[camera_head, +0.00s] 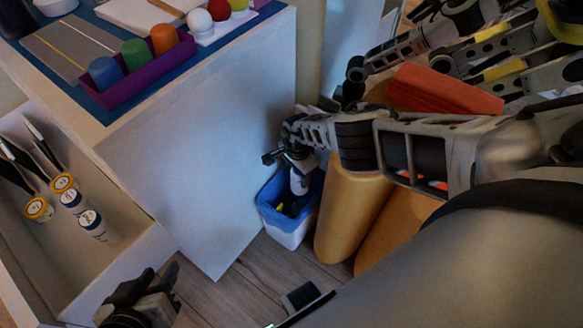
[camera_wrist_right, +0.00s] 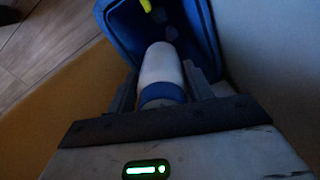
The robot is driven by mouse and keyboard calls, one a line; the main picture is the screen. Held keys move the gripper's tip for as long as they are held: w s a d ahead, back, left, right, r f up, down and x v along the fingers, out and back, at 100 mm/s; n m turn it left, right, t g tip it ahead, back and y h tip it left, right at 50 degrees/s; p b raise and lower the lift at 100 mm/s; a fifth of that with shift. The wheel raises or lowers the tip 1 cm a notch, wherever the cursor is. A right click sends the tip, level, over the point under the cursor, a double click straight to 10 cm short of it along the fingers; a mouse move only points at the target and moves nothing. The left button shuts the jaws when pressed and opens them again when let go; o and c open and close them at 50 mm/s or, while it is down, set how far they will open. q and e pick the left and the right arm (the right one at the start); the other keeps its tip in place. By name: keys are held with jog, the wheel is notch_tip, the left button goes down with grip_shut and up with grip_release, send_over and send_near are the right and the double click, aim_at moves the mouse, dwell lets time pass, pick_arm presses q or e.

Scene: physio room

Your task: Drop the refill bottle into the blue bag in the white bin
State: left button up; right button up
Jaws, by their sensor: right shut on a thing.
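The refill bottle, white with a blue band, shows in the head view (camera_head: 298,183) and in the right wrist view (camera_wrist_right: 161,66). My right gripper (camera_head: 291,160) is shut on it, with the fingers on both sides near the blue band in the wrist view (camera_wrist_right: 164,88). The bottle points down into the mouth of the blue bag (camera_head: 270,197), which lines the white bin (camera_head: 288,238). The bag also shows in the wrist view (camera_wrist_right: 203,28). Its floor is mostly hidden; something yellow is inside. My left gripper (camera_head: 157,284) is open and empty at the lower left.
A white cabinet (camera_head: 200,150) stands left of the bin. Orange-yellow rolls (camera_head: 348,215) stand close on its right. An open drawer (camera_head: 45,255) holds several small bottles and tools. Wooden floor (camera_head: 235,290) is clear in front of the bin.

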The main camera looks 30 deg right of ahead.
jog(key=o, duration=1.2)
jog(key=shift+r+p, duration=0.3)
jog(key=shift+r, duration=0.05)
notch_tip(320, 180, up, 9)
jog(key=p, duration=0.8)
jog(key=shift+f, duration=0.1)
pick_arm(q)
jog(key=a+r+t+p, duration=0.1)
jog(key=r+p, duration=0.1)
jog(key=r, duration=0.5)
jog(key=s+a+r+t+y+p, duration=0.1)
jog(key=a+r+p, duration=0.1)
jog(key=r, duration=0.5)
jog(key=shift+s+r+n+p, duration=0.2)
jog(key=shift+r+n+p, duration=0.15)
jog(key=shift+n+p, duration=0.1)
pick_arm(e)
notch_tip(320, 180, up, 7)
jog(key=shift+f, duration=0.2)
pick_arm(q)
jog(key=shift+a, duration=0.1)
